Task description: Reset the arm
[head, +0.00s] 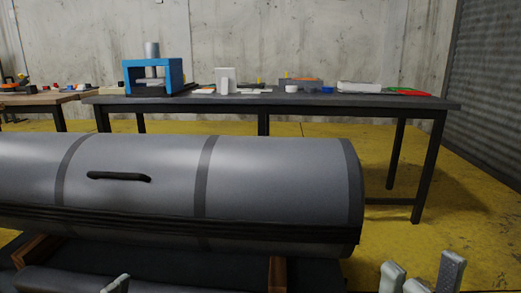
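My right gripper (423,276) shows at the bottom right edge, with its pale grey fingers pointing up. Its fingertips are apart with nothing between them, and it is to the right of the grey inflatable boat tube (280,180), not touching it. Of my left gripper (117,284), only a small pale tip shows at the bottom edge, in front of the boat. The rest of it is out of the frame, so its opening is hidden. The tube has darker bands and a black handle (119,176) on its side.
The boat rests on a support with brown wooden blocks (37,250). Behind it stands a long dark table (400,99) with a blue press (153,76), a white block (225,80) and small items. Yellow floor (385,235) is clear at right, up to a corrugated shutter (490,90).

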